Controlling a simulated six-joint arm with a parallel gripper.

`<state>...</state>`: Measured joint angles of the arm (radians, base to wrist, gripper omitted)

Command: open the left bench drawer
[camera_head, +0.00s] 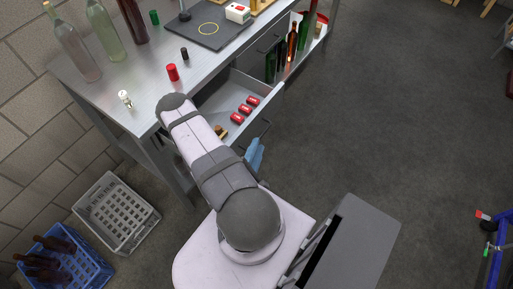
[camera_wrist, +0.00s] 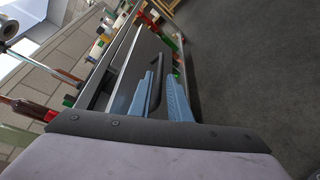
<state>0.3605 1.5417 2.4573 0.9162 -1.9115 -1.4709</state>
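The left bench drawer (camera_head: 213,101) stands pulled out from the bench, with its inside showing in the head view. Its dark bar handle (camera_wrist: 157,92) is on the front and also shows in the head view (camera_head: 265,128). My gripper (camera_head: 256,152) has blue fingers and is just in front of the drawer's handle end. In the wrist view my gripper's fingers (camera_wrist: 163,88) are spread apart, with the handle bar between them. A gap shows between the bar and the right finger. The arm hides part of the drawer's left side.
Several red items (camera_head: 243,111) lie in the drawer. The bench top (camera_head: 150,88) carries bottles, a red cap and a dark mat (camera_head: 212,28). A grey crate (camera_head: 133,205) and a blue crate with bottles (camera_head: 92,262) stand at lower left. The floor at right is mostly clear.

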